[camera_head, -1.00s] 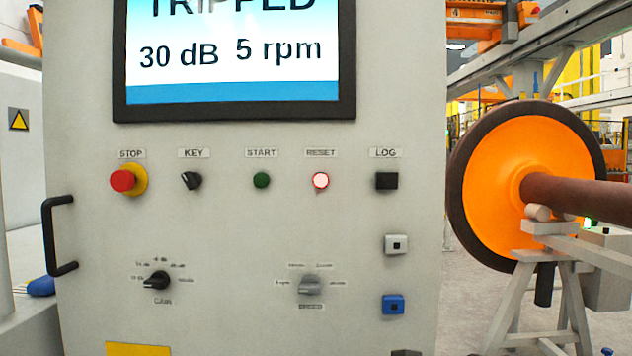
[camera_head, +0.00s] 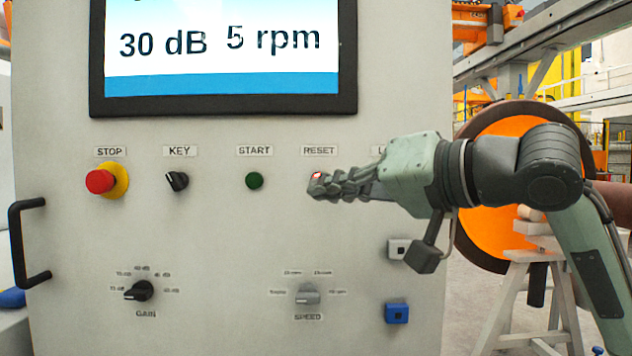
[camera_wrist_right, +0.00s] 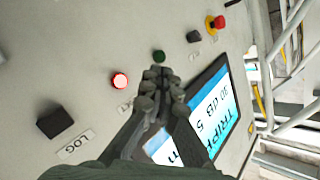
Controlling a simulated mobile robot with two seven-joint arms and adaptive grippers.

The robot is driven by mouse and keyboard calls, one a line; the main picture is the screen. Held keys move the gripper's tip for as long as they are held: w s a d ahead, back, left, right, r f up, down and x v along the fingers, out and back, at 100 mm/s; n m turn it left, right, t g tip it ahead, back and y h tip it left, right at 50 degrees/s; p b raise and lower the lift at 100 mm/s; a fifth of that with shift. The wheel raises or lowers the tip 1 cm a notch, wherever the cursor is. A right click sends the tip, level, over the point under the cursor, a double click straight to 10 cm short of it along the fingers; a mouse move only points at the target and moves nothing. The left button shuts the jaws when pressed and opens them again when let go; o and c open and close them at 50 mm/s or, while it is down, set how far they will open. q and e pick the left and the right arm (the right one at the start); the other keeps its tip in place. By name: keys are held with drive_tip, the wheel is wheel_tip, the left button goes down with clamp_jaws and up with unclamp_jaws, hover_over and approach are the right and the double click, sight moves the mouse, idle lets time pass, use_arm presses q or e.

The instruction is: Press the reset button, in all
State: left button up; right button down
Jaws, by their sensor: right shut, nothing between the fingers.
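The reset button (camera_head: 317,175) is a small round lit button, red-white, under the RESET label on the grey panel. In the head view my right gripper (camera_head: 316,188) comes in from the right, its fingertips overlapping the lower part of the button. In the right wrist view the lit reset button (camera_wrist_right: 120,81) is fully visible, to the left of the shut fingertips (camera_wrist_right: 153,78). The fingers are shut and empty. I cannot tell their exact gap to the panel; contact is not visible. My left gripper is not in view.
The red stop button (camera_head: 100,181), key switch (camera_head: 177,181) and green start button (camera_head: 254,181) are in the same row. The gain knob (camera_head: 139,291) and speed knob (camera_head: 307,294) sit below. A screen (camera_head: 225,50) is above. A door handle (camera_head: 22,242) sticks out at left.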

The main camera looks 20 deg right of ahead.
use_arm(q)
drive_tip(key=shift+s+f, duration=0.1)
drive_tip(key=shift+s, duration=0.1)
